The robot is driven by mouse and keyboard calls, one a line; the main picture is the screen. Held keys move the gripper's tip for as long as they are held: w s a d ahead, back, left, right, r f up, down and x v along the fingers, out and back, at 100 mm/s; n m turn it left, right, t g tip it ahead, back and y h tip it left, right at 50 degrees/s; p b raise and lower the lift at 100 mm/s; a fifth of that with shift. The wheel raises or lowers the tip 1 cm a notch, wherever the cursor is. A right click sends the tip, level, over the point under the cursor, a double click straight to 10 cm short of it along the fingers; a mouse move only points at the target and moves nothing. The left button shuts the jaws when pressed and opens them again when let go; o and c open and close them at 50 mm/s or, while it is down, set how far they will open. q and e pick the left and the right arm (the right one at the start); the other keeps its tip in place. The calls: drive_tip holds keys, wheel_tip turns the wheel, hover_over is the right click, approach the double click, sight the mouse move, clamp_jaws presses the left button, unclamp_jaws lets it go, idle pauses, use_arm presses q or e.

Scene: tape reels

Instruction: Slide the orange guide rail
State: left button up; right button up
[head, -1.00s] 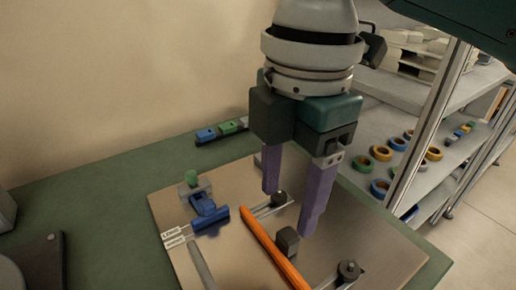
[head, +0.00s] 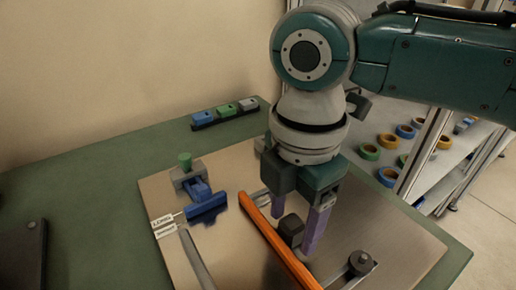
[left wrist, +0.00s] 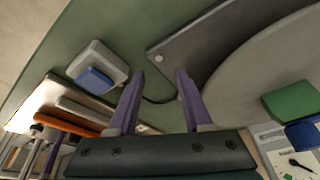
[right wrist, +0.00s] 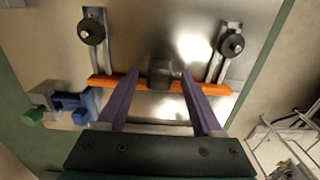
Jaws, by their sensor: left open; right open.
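The orange guide rail (head: 273,240) lies on a metal plate and also shows in the right wrist view (right wrist: 103,82). A dark grey block-shaped handle (head: 291,229) stands at its middle, also seen in the right wrist view (right wrist: 160,72). My right gripper (head: 294,228) is open, pointing down, with its purple fingers on either side of the handle in the picture. In the right wrist view the fingertips (right wrist: 160,76) flank the handle with gaps; contact is not visible. My left gripper (left wrist: 158,76) is open and empty over another part of the green table, away from the rail.
The metal plate (head: 225,262) also carries a blue clamp with a green knob (head: 185,161), a grey bar (head: 197,262) and slots with dark round knobs (head: 360,262). A rack of coloured blocks (head: 226,112) stands behind. Shelves with tape reels (head: 388,141) are at right.

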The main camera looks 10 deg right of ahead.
drive_tip(key=shift+c, duration=0.2)
clamp_jaws()
idle(0.3)
idle(0.8)
